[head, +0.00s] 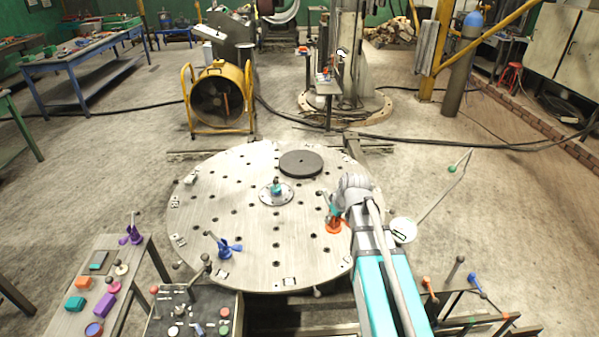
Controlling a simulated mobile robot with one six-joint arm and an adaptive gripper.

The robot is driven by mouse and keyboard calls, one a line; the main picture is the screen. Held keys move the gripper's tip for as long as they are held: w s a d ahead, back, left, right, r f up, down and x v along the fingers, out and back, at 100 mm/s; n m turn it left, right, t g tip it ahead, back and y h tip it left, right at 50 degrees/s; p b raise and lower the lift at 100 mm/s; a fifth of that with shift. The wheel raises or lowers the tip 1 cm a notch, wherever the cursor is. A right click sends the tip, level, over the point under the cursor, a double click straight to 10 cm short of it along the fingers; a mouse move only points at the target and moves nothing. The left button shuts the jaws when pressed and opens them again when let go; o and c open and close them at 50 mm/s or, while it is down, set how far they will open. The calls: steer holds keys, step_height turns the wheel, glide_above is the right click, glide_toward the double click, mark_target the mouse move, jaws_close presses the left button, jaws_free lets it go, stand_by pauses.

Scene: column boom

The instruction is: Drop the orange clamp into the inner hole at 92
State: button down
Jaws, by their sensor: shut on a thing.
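The orange clamp (333,227) is at the right part of the round, perforated metal table (215,200). My gripper (331,210) is at its top, shut on it, with my teal and grey arm reaching in from the lower right. I cannot tell whether the clamp's foot touches the plate or hangs just above it. The holes sit in rings, and small white number tags line the rim, too small to read, so I cannot pick out 92. The gripper and clamp hide part of the plate beneath them.
A blue clamp (226,246) stands near the table's front left. A dark disc (300,163) lies at the back, and a teal-topped hub (277,190) is at the centre. A side table (75,320) holds a purple clamp (131,236) and small parts. A control box (190,318) stands in front.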

steer(key=shift+r+p, duration=0.75)
steer(key=shift+r, duration=0.45)
steer(key=shift+d, duration=0.15)
